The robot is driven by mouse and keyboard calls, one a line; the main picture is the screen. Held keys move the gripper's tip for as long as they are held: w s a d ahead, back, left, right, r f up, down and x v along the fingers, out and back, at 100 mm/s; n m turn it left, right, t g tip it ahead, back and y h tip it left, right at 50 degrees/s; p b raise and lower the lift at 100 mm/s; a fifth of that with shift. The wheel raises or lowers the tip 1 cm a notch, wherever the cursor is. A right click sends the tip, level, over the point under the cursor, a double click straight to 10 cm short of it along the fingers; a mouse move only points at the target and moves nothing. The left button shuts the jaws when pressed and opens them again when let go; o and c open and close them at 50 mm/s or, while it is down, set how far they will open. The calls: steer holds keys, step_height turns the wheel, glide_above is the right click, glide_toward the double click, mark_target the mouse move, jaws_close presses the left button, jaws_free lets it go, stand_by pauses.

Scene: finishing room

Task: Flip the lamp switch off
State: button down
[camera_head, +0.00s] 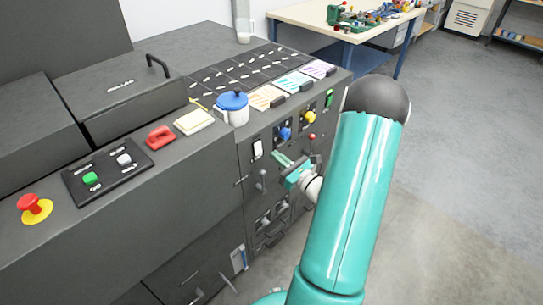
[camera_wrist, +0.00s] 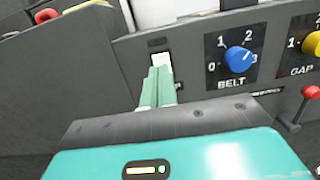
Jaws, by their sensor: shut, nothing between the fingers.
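The lamp switch (camera_head: 258,149) is a white rocker on a dark plate, on the upright front of the grey machine. My gripper (camera_head: 277,157) is shut and empty, its green fingers pointing at the machine front just right of the switch in the head view. In the wrist view the white switch (camera_wrist: 161,59) shows just beyond the tips of my gripper (camera_wrist: 160,70), which cover its lower part. I cannot tell whether the fingers touch it. The switch's label is hidden.
A blue BELT knob (camera_wrist: 238,59) and a yellow GAP knob (camera_wrist: 312,43) sit right of the switch. A red-tipped lever (camera_wrist: 310,92) is below them. A blue-lidded pot (camera_head: 232,108) stands on the machine's top edge. Open floor (camera_head: 450,150) lies right.

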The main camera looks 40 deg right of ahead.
steer(key=s+r, duration=0.1)
steer(key=s, duration=0.7)
steer(key=shift+d, duration=0.15)
steer(key=w+a+r+n+g+y, duration=0.25)
steer(key=a+n+y, duration=0.2)
steer(key=a, duration=0.25)
steer(key=w+a+r+n+g+y, duration=0.2)
steer(key=a+r+n+y, duration=0.15)
steer(key=a+n, duration=0.2)
steer(key=s+a+r+n+g+y, duration=0.1)
steer(key=a+n+g, duration=0.4)
steer(key=a, duration=0.2)
steer(key=s+a+r+n+g+y, duration=0.2)
steer(key=a+n+g, duration=0.25)
steer(key=a, duration=0.35)
steer(key=s+a+r+n+g+h, duration=0.2)
steer(key=s+a+n+g+h, duration=0.25)
steer(key=n, duration=0.35)
step_height(320, 180, up, 8)
steer(key=s+a+n+t+h, duration=0.1)
steer(key=s+n+t+h, duration=0.1)
steer(key=n+t+h, duration=0.2)
steer(key=n+h, duration=0.3)
steer(key=n, duration=0.1)
steer(key=shift+s+f+t, duration=0.2)
steer(key=shift+s+t, duration=0.15)
steer(key=shift+d, duration=0.1)
